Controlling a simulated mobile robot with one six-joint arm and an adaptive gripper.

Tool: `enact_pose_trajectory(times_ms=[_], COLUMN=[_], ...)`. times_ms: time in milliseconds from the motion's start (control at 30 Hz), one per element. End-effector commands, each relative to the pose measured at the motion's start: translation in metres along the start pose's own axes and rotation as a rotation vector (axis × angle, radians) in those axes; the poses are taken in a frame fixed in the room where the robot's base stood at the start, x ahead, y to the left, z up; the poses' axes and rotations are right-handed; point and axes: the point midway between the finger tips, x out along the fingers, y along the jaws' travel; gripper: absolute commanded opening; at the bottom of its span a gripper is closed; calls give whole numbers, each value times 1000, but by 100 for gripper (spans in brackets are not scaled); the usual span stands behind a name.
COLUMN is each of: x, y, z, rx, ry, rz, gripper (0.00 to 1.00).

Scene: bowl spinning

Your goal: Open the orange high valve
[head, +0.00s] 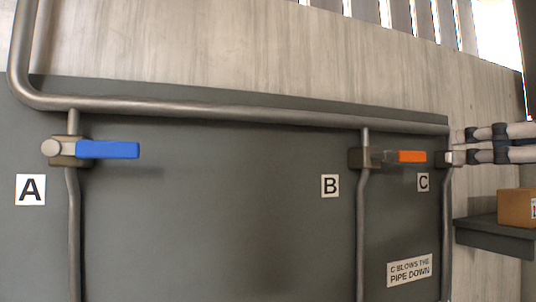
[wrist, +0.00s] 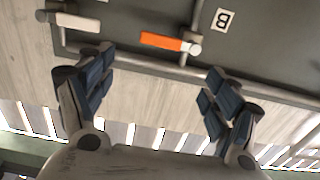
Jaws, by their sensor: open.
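The orange valve handle (head: 411,156) sits at pipe B and points sideways to the right, across the vertical pipe. Its grey valve body (head: 362,158) is below the long horizontal pipe. In the wrist view the scene is upside down, and the orange handle (wrist: 161,42) points left from its pivot. My gripper (wrist: 160,68) is open and empty, its blue-padded fingers spread wide. In that picture the orange handle lies beyond the fingertips, above the gap between them, apart from both. Nothing hides the handle.
A blue handle (head: 108,149) at pipe A also points right. Valve C (head: 445,158) is close right of the orange handle. A sign (head: 410,270) reads "C blows the pipe down". A horizontal pipe (head: 240,110) runs above the valves. A cardboard box (head: 515,208) stands on a shelf.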

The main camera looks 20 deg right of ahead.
Motion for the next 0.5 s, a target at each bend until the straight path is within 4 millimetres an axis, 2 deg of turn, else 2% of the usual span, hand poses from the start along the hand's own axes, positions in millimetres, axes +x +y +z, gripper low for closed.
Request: enact_pose_trajectory(times_ms=[100,500], x=[29,111], y=[-2,-2], z=[-2,-2], rx=[1,3], ry=[0,0], rz=[-9,-6], gripper=[82,82])
